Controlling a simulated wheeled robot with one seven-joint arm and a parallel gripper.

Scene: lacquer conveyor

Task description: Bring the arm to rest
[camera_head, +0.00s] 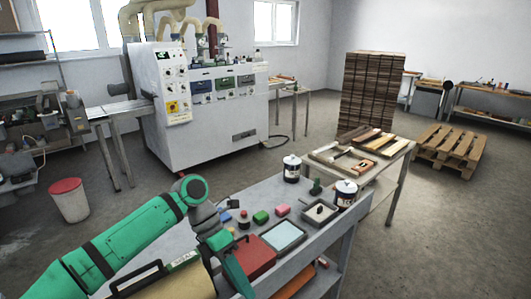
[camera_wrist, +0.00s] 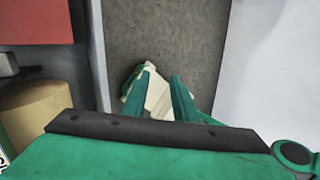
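My green arm reaches in from the lower left of the head view, bends at a raised joint and runs down beside the red box (camera_head: 254,252) on the workbench. In the wrist view, the two green fingers of my gripper (camera_wrist: 160,78) stand apart, with grey floor beyond their tips. A pale, blocky shape (camera_wrist: 157,97) shows between and behind the fingers. I cannot tell what it is, but no grip on it is evident. The fingertips are not clear in the head view.
The workbench (camera_head: 328,235) holds a pale-topped tray (camera_head: 284,236), small coloured blocks and two cans (camera_head: 291,169) (camera_head: 345,194). A red box (camera_wrist: 35,22) and tan cylinder (camera_wrist: 36,110) are left in the wrist view.

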